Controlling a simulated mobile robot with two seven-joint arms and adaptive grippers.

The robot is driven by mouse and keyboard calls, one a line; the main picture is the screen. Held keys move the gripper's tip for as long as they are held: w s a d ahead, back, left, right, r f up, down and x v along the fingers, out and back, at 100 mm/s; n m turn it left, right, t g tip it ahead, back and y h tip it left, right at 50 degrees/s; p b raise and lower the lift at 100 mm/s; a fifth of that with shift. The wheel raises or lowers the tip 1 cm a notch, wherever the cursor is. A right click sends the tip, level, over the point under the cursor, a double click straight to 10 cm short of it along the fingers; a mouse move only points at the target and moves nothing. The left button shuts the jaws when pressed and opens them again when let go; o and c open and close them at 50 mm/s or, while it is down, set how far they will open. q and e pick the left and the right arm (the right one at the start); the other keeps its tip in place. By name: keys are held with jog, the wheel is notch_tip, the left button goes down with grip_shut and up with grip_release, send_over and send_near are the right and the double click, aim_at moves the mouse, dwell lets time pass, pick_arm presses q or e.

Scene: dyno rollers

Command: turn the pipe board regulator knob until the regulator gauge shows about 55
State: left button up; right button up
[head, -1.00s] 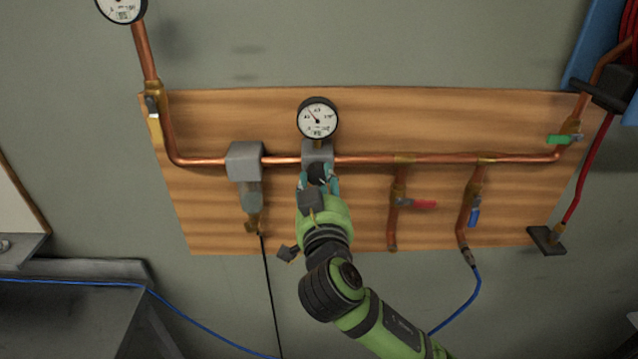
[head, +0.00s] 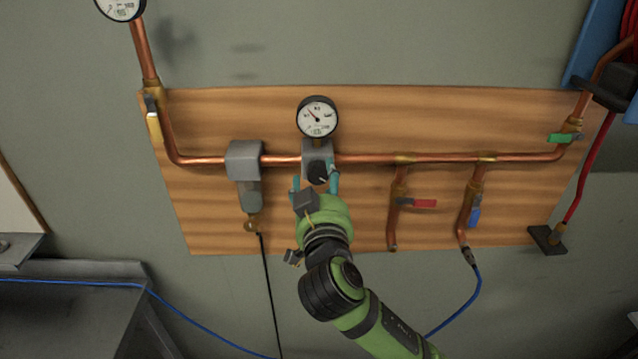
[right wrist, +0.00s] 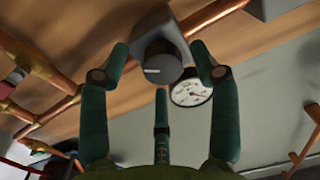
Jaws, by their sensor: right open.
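The regulator knob (head: 317,172) is dark and round, on the underside front of the grey regulator block (head: 318,151) in the middle of the pipe board (head: 370,122). The regulator gauge (head: 317,117) sits just above it; its needle points to the upper left, and its numbers are too small to read. My right gripper (head: 316,184) is open just below the knob. In the right wrist view the knob (right wrist: 162,68) lies between and beyond the spread teal fingers (right wrist: 160,88), apparently untouched. The gauge (right wrist: 191,92) also shows there. My left gripper is not in view.
A copper pipe (head: 370,160) runs across the board. A grey filter unit (head: 246,162) hangs left of the regulator. Red (head: 425,203) and blue (head: 474,217) valve handles are to the right. A second gauge (head: 121,6) is at upper left.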

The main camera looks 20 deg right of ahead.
jog(key=v, duration=0.7)
jog(key=shift+s, duration=0.25)
